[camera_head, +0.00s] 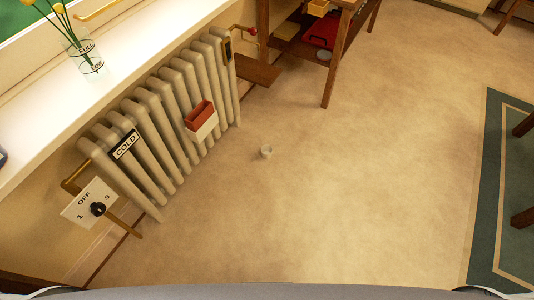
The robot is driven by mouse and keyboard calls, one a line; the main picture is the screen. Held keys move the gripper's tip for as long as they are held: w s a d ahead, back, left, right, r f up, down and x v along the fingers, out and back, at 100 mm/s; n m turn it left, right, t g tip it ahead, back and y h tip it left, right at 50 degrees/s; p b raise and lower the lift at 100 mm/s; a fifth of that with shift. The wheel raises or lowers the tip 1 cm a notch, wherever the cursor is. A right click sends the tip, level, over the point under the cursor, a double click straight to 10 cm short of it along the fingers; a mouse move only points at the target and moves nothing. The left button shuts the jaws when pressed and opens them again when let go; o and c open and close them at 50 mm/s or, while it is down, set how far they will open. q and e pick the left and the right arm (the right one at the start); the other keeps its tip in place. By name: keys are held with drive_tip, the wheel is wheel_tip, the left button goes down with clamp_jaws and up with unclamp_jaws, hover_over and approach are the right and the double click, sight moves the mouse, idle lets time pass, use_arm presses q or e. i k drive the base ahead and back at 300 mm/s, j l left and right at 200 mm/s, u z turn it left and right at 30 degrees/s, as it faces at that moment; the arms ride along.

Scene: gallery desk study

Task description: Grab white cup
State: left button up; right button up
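Neither of my grippers shows in this view. Only a grey edge of my own body is seen along the bottom.
A ribbed radiator (158,128) with a red and white box (201,121) stands along the left wall under a white sill (100,75) holding a flower vase (86,58). A wooden table (337,60) stands at the top. A green rug (499,195) lies right. Floor around the cup is clear.

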sight(266, 151)
drive_tip(key=i+l+u, duration=0.15)
drive_tip(key=i+l, duration=0.2)
drive_tip(key=i+l+u, duration=0.15)
drive_tip(key=i+l, duration=0.15)
drive_tip(key=l, duration=0.15)
drive_tip(key=i+l+u, duration=0.15)
drive_tip(key=i+l, duration=0.2)
drive_tip(key=i+l+u, duration=0.1)
drive_tip(key=i+l, duration=0.15)
drive_tip(key=l, duration=0.35)
